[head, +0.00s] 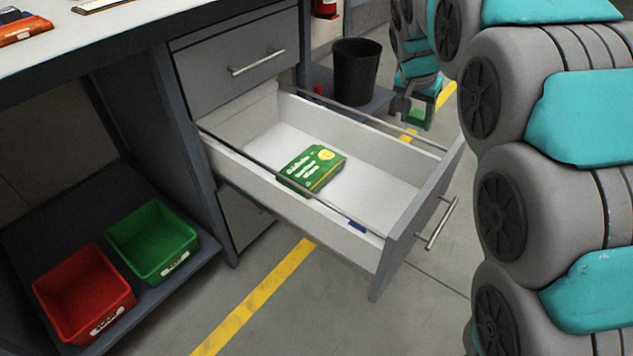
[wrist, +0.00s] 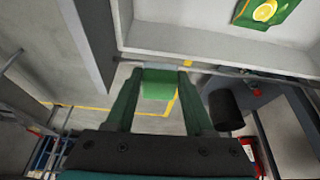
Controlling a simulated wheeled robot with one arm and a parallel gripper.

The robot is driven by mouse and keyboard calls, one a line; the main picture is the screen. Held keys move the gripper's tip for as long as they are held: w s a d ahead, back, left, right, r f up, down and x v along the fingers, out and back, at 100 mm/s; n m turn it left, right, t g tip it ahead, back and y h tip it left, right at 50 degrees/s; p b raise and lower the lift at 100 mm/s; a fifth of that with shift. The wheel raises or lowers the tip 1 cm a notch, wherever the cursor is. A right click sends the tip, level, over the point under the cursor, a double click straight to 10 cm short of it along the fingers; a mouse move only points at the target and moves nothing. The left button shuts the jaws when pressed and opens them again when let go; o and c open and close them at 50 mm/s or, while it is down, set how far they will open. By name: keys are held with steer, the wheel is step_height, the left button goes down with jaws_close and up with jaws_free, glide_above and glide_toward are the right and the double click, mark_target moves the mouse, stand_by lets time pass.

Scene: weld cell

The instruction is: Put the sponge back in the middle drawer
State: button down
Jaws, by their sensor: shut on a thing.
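The middle drawer (head: 385,195) is pulled open below a shut top drawer (head: 235,72). Its wall shows at the top of the wrist view (wrist: 190,42). My gripper (head: 412,112) is beyond the drawer's far side in the head view, outside the drawer. It is shut on a green block, the sponge (head: 417,119). In the wrist view the sponge (wrist: 158,84) sits between my fingertips (wrist: 158,75), close to the drawer's outer wall in the picture. A green packet (head: 313,168) with a yellow round picture lies inside the drawer; it also shows in the wrist view (wrist: 264,12).
A black bin (head: 355,70) stands behind the drawer. A red bin (head: 84,290) and a green bin (head: 152,240) sit on a low shelf at left. A thin rail runs along each drawer side. The drawer floor around the packet is clear.

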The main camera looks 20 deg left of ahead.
steer(key=b, duration=0.2)
glide_above(390, 192)
steer(key=s, duration=0.1)
steer(key=shift+m, duration=0.3)
steer(key=f, duration=1.6)
steer(key=shift+s+a+f, duration=0.2)
steer(key=shift+a+f, duration=0.1)
steer(key=shift+f, duration=2.25)
steer(key=shift+f, duration=0.2)
steer(key=shift+c, duration=1.4)
jaws_free()
steer(key=shift+r, duration=0.1)
steer(key=v, duration=1.2)
steer(key=shift+w+r, duration=0.15)
